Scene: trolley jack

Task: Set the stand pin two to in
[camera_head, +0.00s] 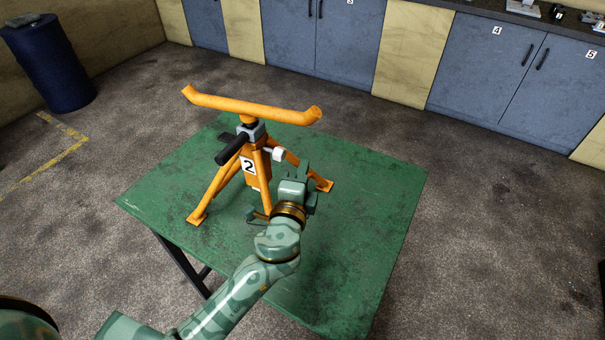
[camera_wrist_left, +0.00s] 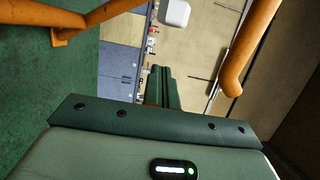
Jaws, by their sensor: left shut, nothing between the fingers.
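The orange stand (camera_head: 247,170) marked 2 stands upright on the green table, with a wide bent bar across its top. A white knob (camera_head: 278,154), which looks like the pin's head, sticks out to the right of the stand's column. How deep the pin sits cannot be told. The knob also shows at the top of the left wrist view (camera_wrist_left: 174,12). My left gripper (camera_head: 299,172) is shut and empty, just right of the knob and slightly lower, apparently apart from it. Its closed fingers show in the left wrist view (camera_wrist_left: 162,86). My right gripper is not in view.
A black handle (camera_head: 232,151) sticks out on the stand's left side. The stand's splayed legs rest on the green table (camera_head: 375,205), whose right part is clear. Blue cabinets (camera_head: 480,70) line the back wall, and a dark blue drum (camera_head: 50,62) stands at far left.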

